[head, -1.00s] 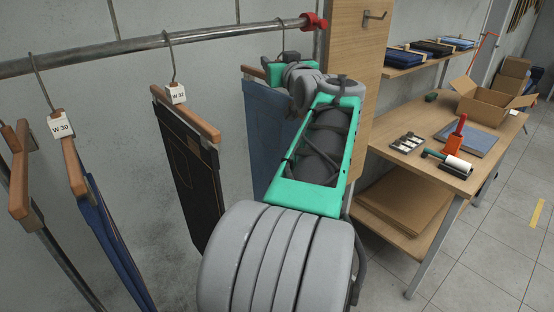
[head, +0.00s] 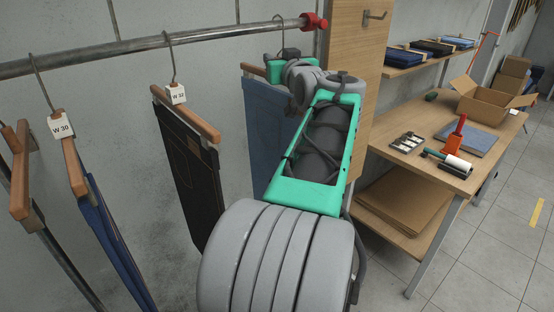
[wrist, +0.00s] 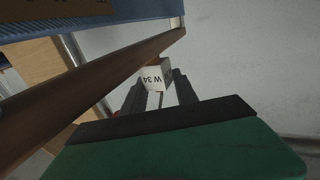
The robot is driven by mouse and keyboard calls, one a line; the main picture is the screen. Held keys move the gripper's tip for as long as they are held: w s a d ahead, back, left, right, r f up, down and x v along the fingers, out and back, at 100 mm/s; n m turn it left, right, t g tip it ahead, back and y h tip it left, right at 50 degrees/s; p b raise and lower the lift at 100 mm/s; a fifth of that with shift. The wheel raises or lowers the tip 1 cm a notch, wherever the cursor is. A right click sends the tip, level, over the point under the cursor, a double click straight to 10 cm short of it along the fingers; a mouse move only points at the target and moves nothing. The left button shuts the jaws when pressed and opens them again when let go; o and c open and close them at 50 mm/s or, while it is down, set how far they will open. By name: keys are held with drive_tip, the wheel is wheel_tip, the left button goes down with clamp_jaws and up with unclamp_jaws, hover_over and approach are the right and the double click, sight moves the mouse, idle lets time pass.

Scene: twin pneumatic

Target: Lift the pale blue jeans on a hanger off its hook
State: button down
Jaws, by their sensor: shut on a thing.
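The pale blue jeans (head: 264,125) hang from a wooden hanger at the right end of the rail (head: 120,53), partly behind my arm in the head view. The hanger's wire hook (head: 279,30) shows at the rail; I cannot tell whether it still touches it. My gripper (head: 275,70) is at the hanger's top, its fingertips hard to see there. In the wrist view, my gripper (wrist: 158,95) is shut on the hanger by the white W 34 tag (wrist: 156,77). The wooden hanger bar (wrist: 90,90) and blue denim (wrist: 100,22) fill the upper left.
Dark jeans (head: 190,175) tagged W 32 and blue jeans (head: 115,245) tagged W 30 hang to the left. A red end cap (head: 313,21) closes the rail. A wooden panel (head: 355,70) and workbench (head: 460,185) with a cardboard box (head: 487,103) stand right.

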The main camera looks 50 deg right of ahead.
drive_tip(key=shift+r+p, duration=0.65)
drive_tip(key=shift+r, duration=1.2)
drive_tip(key=shift+s+f+b, duration=0.1)
drive_tip(key=shift+s+b, duration=0.25)
drive_tip(key=shift+s, duration=0.2)
drive_tip(key=shift+s+a+b, duration=0.35)
drive_tip(key=shift+s+b, duration=0.1)
drive_tip(key=shift+s, duration=0.85)
drive_tip(key=shift+s+a+b, duration=0.3)
drive_tip(key=shift+s+b, duration=0.2)
drive_tip(key=shift+s, duration=0.75)
drive_tip(key=shift+s+a+b, duration=0.35)
drive_tip(key=shift+s+b, duration=0.1)
drive_tip(key=shift+s, duration=0.85)
